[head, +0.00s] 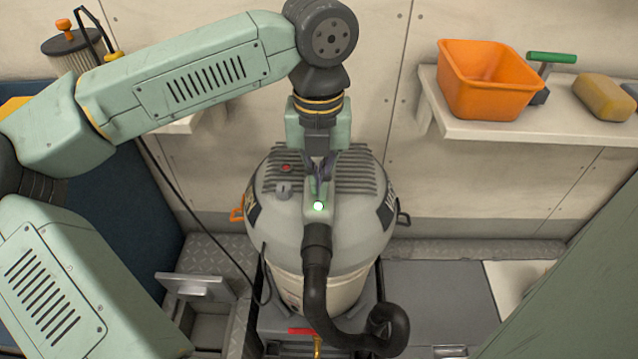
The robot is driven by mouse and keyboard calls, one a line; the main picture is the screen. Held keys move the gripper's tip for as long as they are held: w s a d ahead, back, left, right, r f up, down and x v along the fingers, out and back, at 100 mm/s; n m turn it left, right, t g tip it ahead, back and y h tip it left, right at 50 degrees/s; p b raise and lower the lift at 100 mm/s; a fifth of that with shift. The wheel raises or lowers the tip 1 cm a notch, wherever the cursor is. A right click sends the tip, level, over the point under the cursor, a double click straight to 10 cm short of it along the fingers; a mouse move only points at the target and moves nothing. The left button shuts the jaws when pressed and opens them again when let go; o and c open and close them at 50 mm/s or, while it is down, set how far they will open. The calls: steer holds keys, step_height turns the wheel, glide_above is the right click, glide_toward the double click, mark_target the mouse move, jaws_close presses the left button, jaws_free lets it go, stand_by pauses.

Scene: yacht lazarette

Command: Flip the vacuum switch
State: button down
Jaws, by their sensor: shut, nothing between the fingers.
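The vacuum (277,232) is a grey canister with a ridged dark top, standing upright in the middle of the head view. A black hose (316,265) comes off its front. On its top left are a small red button (287,168) and a small grey knob or switch (284,190); I cannot tell which way it is set. A bright green light (319,206) glows on the front housing. My gripper (321,188) points down over the vacuum's top, just right of the knob and behind the light. It is shut and empty. Whether its tips touch the housing is unclear.
A shelf (530,122) at right holds an orange bin (487,80), a green-handled tool (550,58) and a yellow sponge-like block (602,97). A cylindrical filter-like object (75,48) stands at upper left. A metal bracket (195,287) sits at lower left. My arm spans the upper left.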

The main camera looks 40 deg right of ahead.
steer(key=shift+f, duration=0.25)
steer(key=shift+r+p, duration=1.9)
steer(key=shift+r, duration=1.65)
